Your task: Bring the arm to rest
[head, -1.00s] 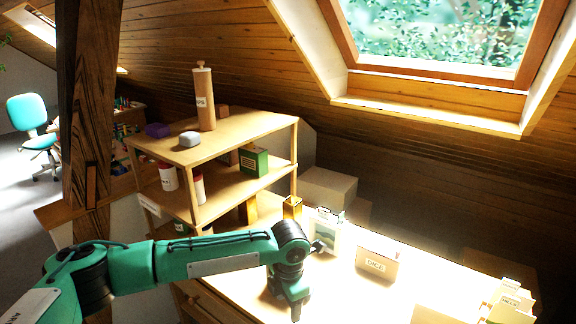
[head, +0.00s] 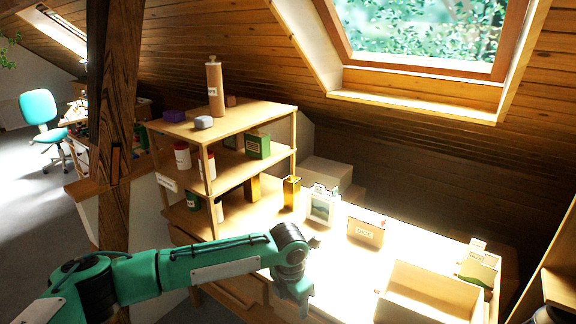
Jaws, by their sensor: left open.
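My left arm, green with black joints, comes in from the lower left in the head view. Its left gripper (head: 298,297) points down above the front part of the bright wooden counter (head: 335,268), near its front edge. The gripper is open and I see nothing between its fingers. The fingertips are partly blurred against the bright surface. My right gripper is not in view.
A wooden shelf unit (head: 255,117) with jars and boxes stands behind the arm. A labelled box (head: 366,231), a picture card (head: 323,206) and an open wooden tray (head: 432,287) stand on the counter. A dark timber post (head: 115,110) rises at left.

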